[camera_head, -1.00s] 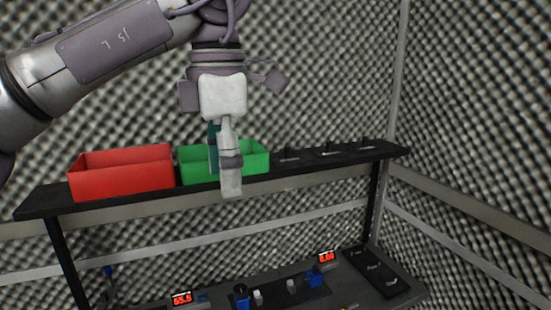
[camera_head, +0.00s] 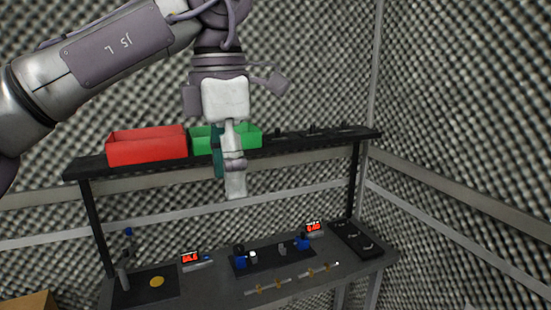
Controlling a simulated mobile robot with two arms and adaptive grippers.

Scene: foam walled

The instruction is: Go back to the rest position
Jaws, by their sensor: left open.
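My left gripper (camera_head: 227,178) hangs downward from the arm that comes in from the left. It is open, and no object shows between its fingers. In the picture it overlaps the front of the green bin (camera_head: 250,138) on the shelf, and its fingertips reach below the shelf edge. I cannot tell how far it is from the shelf. My right gripper is not in view.
A red bin (camera_head: 147,150) stands left of the green one on the black shelf (camera_head: 300,141). Below, a grey workbench (camera_head: 222,288) carries red-lit displays (camera_head: 191,257), blue and grey parts, and a dark board (camera_head: 357,239). Foam walls close in behind and right.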

